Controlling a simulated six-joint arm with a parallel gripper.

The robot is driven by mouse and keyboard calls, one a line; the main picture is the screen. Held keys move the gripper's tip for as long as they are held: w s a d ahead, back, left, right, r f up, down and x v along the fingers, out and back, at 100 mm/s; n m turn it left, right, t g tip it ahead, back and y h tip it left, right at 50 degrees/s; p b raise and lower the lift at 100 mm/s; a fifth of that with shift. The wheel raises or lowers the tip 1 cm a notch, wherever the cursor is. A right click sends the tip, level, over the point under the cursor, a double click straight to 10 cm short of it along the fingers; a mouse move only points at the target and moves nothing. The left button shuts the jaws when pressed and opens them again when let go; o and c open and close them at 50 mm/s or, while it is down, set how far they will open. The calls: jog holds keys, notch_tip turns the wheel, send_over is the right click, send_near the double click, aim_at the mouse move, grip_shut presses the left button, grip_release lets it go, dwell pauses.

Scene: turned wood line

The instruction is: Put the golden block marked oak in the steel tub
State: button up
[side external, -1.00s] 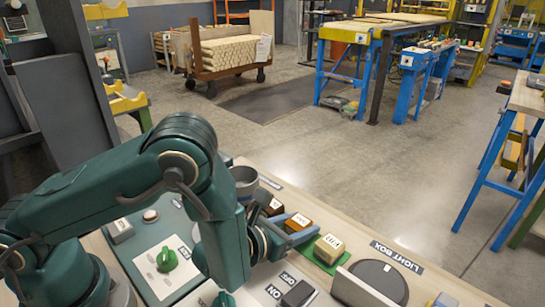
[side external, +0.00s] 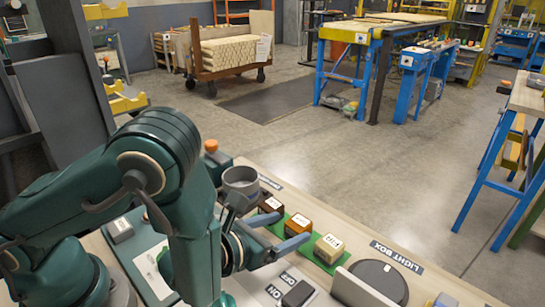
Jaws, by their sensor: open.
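The golden-brown block (side external: 298,224) sits in the middle of a row of three blocks, between a dark brown block and a pale one. Its white top label is too small to read surely. My gripper (side external: 292,229) has two blue fingers, spread apart, pointing at this block. The block shows between and just beyond the fingertips; I cannot tell whether they touch it. A grey round tub (side external: 240,178), open at the top, stands behind my wrist, its lower part hidden by the wrist.
The dark block (side external: 271,206) and pale block (side external: 329,248) stand close on either side, on a green strip (side external: 318,262). A dark round disc (side external: 378,280) lies to the right, by the LIGHT BOX label. An orange-topped button (side external: 211,147) is behind my arm.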

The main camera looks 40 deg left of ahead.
jog(key=s+a+r+n+g+y, duration=0.2)
jog(key=a+r+n+y, duration=0.3)
jog(key=a+n, duration=0.25)
jog(key=s+a+r+n+g+y, duration=0.25)
jog(key=a+r+n+y, duration=0.2)
jog(key=a+n, duration=0.35)
jog(key=s+a+n+g, duration=0.4)
jog(key=s+n, duration=0.1)
jog(key=s, duration=0.2)
jog(key=s+d+n+g+h, duration=0.2)
jog(key=s+d+n+h, duration=0.4)
jog(key=n, duration=0.6)
jog(key=shift+s+d+r, duration=0.45)
jog(key=shift+d, duration=0.5)
jog(key=shift+o, duration=0.4)
jog(key=d+r+n+h, duration=0.1)
jog(key=w+d+r+n+t+h, duration=0.1)
jog(key=d, duration=0.1)
jog(key=d+r+n+t+h, duration=0.1)
jog(key=shift+w+d+r+n+t+h, duration=0.15)
jog(key=shift+d+r+n+t+h, duration=0.1)
jog(key=shift+d+r, duration=0.05)
